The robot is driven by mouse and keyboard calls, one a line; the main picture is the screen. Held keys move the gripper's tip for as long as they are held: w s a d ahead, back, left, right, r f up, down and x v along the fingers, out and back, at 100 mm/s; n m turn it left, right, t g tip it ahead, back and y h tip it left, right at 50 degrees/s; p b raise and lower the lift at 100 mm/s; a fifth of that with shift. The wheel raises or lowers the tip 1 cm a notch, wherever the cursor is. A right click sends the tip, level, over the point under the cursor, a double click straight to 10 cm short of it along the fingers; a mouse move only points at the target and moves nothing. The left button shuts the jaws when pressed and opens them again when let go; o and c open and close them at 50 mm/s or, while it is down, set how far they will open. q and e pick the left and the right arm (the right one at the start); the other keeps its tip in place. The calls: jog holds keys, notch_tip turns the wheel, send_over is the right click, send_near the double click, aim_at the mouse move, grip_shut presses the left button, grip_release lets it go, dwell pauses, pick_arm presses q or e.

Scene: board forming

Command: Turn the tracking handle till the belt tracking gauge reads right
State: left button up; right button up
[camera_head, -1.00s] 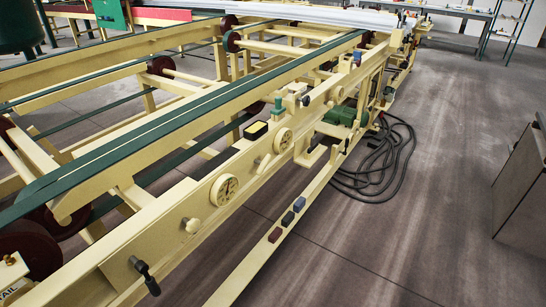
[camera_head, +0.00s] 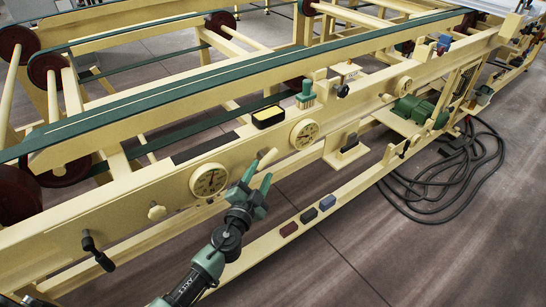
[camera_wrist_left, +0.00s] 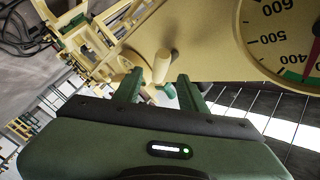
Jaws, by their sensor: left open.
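My left gripper (camera_head: 257,178) is open, in front of the machine's side rail. A cream peg-like handle (camera_head: 267,157) stands out from the rail just beyond its fingertips. In the left wrist view the handle (camera_wrist_left: 162,66) shows between and beyond the two green fingers (camera_wrist_left: 160,80); I cannot tell whether they touch it. A round gauge (camera_head: 209,180) sits left of the gripper and a second gauge (camera_head: 304,134) right of it. I cannot read which is the tracking gauge. The wrist view shows part of a gauge (camera_wrist_left: 280,38) with a red needle near a green band. My right gripper is out of view.
A black crank handle (camera_head: 97,250) and a cream knob (camera_head: 156,212) stick out left on the rail. A black tray (camera_head: 268,117) and a green brush (camera_head: 306,96) rest on top. Small blocks (camera_head: 308,215) lie on the lower rail. A coiled hose (camera_head: 450,170) lies on the floor.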

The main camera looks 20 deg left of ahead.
aim_at(265, 163)
pick_arm(q)
jog(key=w, duration=0.6)
jog(key=shift+w, duration=0.1)
jog(key=shift+c, duration=0.2)
grip_shut()
